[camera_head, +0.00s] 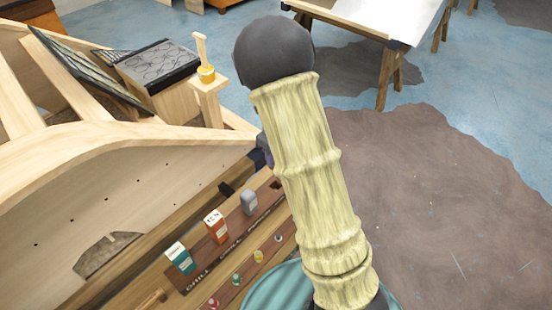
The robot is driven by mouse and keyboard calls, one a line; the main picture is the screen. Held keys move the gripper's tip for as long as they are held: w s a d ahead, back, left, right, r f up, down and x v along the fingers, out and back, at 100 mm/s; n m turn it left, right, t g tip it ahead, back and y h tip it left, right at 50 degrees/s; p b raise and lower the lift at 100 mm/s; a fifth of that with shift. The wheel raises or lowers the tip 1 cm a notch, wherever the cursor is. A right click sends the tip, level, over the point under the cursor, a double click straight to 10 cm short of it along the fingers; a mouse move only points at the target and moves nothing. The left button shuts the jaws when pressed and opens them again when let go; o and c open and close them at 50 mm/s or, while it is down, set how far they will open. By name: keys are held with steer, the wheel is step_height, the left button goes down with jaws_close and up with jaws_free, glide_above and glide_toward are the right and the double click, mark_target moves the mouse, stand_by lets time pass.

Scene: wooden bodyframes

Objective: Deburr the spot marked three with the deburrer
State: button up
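A pale wooden bodyframe panel (170,185) with several small dark holes fills the left side. I cannot read a mark three on it. A tool rack (187,288) beside it holds a teal block (180,259), an orange block (216,227) and a grey block (249,202). Lettering near the teal block seems to read "DRILL"; the other labels are too small to read surely. I cannot tell which one is the deburrer. My arm, in a pale yellow ribbed sleeve with a dark round joint, crosses the middle and hides part of the rack. My gripper does not show.
A wooden post with a yellow-ringed peg (206,74) stands behind the panel. A white-topped trestle table (385,14) is at the back; the right floor is clear.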

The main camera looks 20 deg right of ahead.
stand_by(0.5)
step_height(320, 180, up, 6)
steer(key=p, duration=0.7)
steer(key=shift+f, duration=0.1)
stand_by(0.4)
